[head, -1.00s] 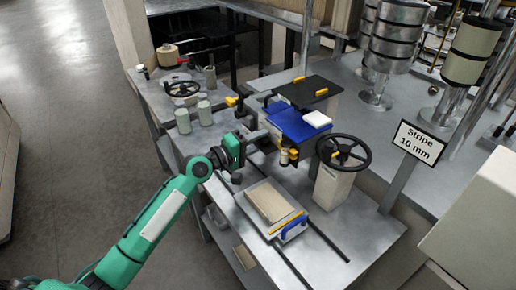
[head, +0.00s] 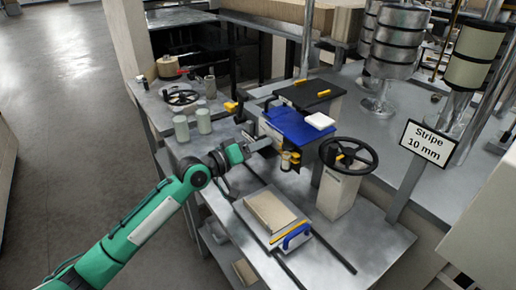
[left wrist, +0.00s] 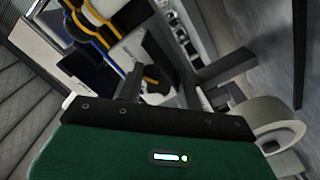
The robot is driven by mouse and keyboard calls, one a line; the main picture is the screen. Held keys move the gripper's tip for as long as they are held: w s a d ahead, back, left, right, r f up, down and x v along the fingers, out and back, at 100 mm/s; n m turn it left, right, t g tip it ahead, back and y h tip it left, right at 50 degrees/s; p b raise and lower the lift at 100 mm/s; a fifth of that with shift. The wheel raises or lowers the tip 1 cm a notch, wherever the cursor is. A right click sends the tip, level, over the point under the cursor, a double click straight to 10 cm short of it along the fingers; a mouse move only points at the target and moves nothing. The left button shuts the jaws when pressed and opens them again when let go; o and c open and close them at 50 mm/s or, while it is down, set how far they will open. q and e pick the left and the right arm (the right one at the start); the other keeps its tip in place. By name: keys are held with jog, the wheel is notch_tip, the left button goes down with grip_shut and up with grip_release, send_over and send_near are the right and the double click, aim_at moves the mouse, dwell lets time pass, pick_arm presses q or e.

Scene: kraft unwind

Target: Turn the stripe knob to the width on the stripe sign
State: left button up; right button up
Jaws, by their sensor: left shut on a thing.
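The stripe sign (head: 429,143) stands at the right in the head view and reads "Stripe 10 mm". The coating machine with a blue top (head: 290,125) sits mid-bench. My left gripper (head: 268,144) reaches its left side and is shut on a small part there, which I take to be the stripe knob. Its fingers hide most of that part in the head view. In the left wrist view a dark round piece with yellow (left wrist: 155,78) shows near the fingers. The knob's scale cannot be read. My right gripper is not in view.
A black handwheel (head: 347,155) stands on a pale post to the right of the machine.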

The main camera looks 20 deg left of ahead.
pick_arm(q)
jog(key=shift+f, duration=0.1)
dwell(0.3)
jog(key=o, duration=1)
jog(key=b+v, duration=0.3)
jog(key=v, duration=1)
jog(key=shift+s+a, duration=0.25)
jog(key=shift+s, duration=0.05)
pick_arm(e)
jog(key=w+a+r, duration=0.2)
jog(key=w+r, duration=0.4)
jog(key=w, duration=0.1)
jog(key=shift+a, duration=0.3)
